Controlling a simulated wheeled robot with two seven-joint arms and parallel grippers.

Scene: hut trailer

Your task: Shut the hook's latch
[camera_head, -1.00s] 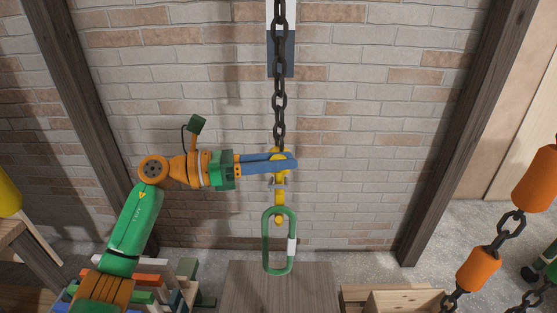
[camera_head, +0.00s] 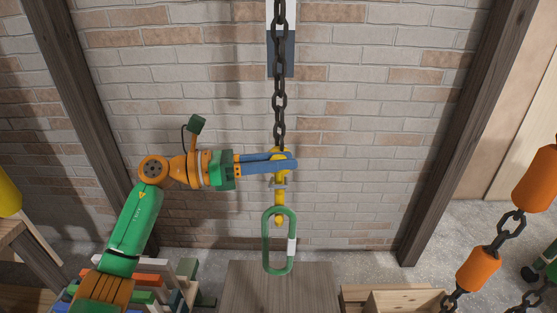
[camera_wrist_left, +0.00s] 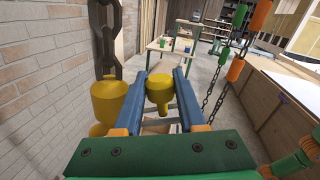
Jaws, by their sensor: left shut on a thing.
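The yellow hook (camera_head: 281,188) hangs from a dark chain (camera_head: 279,100) in the middle of the head view. A green carabiner-like ring (camera_head: 265,241) with a white sleeve hangs at its lower end. My left gripper (camera_head: 288,161) reaches in from the left, its blue fingers at the hook's top, below the chain. In the left wrist view the fingers (camera_wrist_left: 163,96) are closed on a yellow knob-like part (camera_wrist_left: 158,90). A larger yellow body (camera_wrist_left: 108,100) on the chain stands left of them. The fingers hide much of the hook's top; I cannot tell how the latch stands. My right gripper is not in view.
A brick wall (camera_head: 370,130) stands behind the hook, between two wooden posts. A wooden box-like block (camera_head: 283,285) is below the ring. A chain with orange sleeves (camera_head: 480,268) hangs at the right. Coloured pieces (camera_head: 150,280) are stacked at the lower left.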

